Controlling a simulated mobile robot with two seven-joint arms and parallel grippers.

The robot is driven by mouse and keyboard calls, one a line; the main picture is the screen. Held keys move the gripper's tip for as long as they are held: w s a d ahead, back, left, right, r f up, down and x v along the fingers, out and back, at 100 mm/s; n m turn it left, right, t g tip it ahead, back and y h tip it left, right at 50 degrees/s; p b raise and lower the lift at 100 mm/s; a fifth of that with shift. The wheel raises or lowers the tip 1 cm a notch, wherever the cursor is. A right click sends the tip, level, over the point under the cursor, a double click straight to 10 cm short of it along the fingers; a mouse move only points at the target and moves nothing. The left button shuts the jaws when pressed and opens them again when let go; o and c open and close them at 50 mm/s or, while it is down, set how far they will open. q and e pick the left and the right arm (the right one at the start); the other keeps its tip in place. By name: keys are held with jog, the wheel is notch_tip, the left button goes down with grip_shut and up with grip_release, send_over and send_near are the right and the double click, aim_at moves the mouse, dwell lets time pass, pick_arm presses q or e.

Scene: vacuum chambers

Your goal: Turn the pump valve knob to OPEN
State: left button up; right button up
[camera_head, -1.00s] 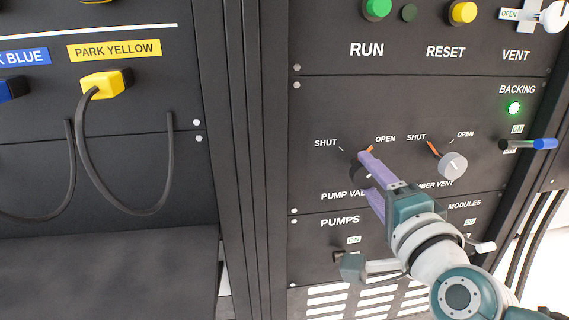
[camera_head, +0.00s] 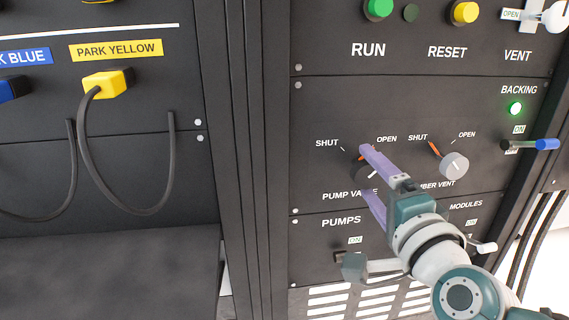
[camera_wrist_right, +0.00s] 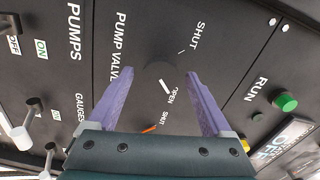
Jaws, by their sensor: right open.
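The pump valve knob (camera_wrist_right: 158,73) is dark and round, on the black panel, with a white line on it. In the right wrist view this line lies on the side toward the OPEN label, away from SHUT. In the head view the knob (camera_head: 363,170) is partly hidden behind my right gripper. My right gripper (camera_head: 364,172) has purple fingers and is open. In the wrist view its fingertips (camera_wrist_right: 159,74) lie on either side of the knob, with visible gaps; contact does not show. My left gripper is not in view.
The chamber vent knob (camera_head: 454,165) is close on the right, with an orange mark beside it. The backing switch (camera_head: 530,144) has a blue tip, below a lit green lamp (camera_head: 515,108). A yellow plug (camera_head: 105,85) with a cable is at left.

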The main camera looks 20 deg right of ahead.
jog(key=p+v, duration=0.1)
jog(key=v, duration=0.9)
jog(key=s+a+r+n+g+y+p, duration=0.2)
jog(key=a+r+n+g+y+p, duration=0.5)
jog(key=a+n+p, duration=0.5)
jog(key=s+d+r+n+g+h+p, duration=0.35)
jog(key=s+r+n+g+p, duration=0.4)
jog(key=s, duration=0.55)
notch_tip(320, 180, up, 38)
jog(key=n+p, duration=0.1)
jog(key=p, duration=3.6)
jog(key=shift+s+d+f+y, duration=0.2)
jog(key=shift+s+d+y, duration=0.15)
jog(key=shift+s+d, duration=0.05)
